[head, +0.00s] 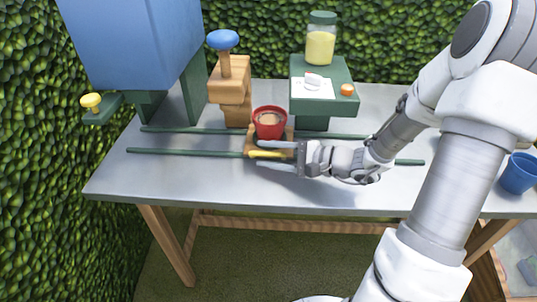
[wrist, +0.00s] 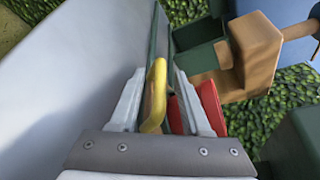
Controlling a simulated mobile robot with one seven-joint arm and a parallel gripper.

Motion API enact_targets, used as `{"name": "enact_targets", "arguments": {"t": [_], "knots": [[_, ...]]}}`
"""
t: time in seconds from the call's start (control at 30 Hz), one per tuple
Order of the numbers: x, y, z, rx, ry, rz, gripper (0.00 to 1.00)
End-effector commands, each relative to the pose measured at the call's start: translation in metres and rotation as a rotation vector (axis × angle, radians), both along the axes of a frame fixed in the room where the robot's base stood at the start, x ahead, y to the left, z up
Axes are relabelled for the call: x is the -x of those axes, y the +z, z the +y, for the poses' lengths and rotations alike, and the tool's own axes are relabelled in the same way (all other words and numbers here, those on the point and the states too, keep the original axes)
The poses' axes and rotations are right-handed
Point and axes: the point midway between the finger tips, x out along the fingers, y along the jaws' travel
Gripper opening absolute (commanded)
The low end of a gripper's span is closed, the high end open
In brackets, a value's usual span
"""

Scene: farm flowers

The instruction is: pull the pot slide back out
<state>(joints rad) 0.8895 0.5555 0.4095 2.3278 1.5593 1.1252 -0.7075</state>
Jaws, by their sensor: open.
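The pot slide (head: 250,143) is a small wooden carriage on two dark green rails (head: 185,153), near the middle of the grey table. It bears a red pot (head: 268,124) with brown content, upright. A yellow handle (head: 266,154) is on its near side. My gripper (head: 263,155) reaches in from the right, with its fingers open on either side of the handle. In the wrist view, the yellow handle (wrist: 155,90) stands between the open fingers, with the red pot (wrist: 210,105) partly hidden behind the right finger. I cannot tell whether either finger touches the handle.
A wooden post with a blue knob (head: 222,40) stands just behind the slide. A blue hopper (head: 135,45) with a yellow-knobbed lever (head: 91,101) is at left. A green stand (head: 340,75) with a seed jar (head: 320,47) is behind. A blue pot (head: 519,173) is at far right.

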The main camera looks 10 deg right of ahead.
Motion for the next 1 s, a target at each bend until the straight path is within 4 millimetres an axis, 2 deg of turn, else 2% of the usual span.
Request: {"name": "enact_targets", "arguments": {"t": [0.17, 0.4, 0.43, 1.0], "knots": [[0.0001, 0.0002, 0.0000, 0.000, 0.000, 0.000, 0.45], [0.0002, 0.0002, -0.0002, -0.001, 0.001, 0.000, 0.02], [0.0002, 0.0002, -0.0002, -0.001, 0.001, 0.000, 0.00], [0.0003, 0.0004, -0.0002, 0.000, 0.001, -0.001, 0.00]]}}
